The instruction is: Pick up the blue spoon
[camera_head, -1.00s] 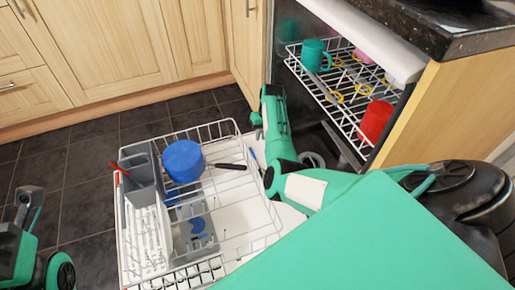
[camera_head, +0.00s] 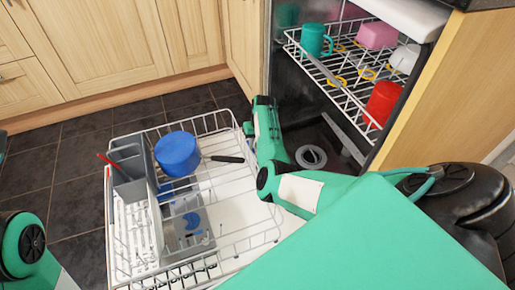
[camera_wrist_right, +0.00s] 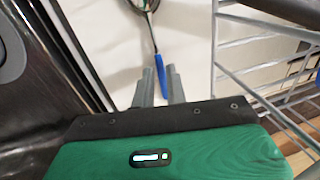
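The blue spoon shows in the right wrist view as a blue handle (camera_wrist_right: 161,72) with a thin metal shaft and a dark round head cut off by the top edge. My right gripper (camera_wrist_right: 159,72) has its two grey fingers close together, one on each side of the handle. It looks shut on the handle, whose end lies between the fingers. In the head view my right gripper (camera_head: 262,112) is over the right side of the lower dishwasher rack; its fingers and the spoon are hidden there. My left gripper is out of view; only part of its arm shows at left.
The white lower rack (camera_head: 225,235) is pulled out. It holds a blue bowl (camera_head: 177,155), a grey cutlery basket (camera_head: 130,170) and a black-handled utensil (camera_head: 227,159). The upper rack (camera_head: 335,75) holds a teal mug (camera_head: 313,40) and a red cup (camera_head: 383,102). Cabinets stand behind.

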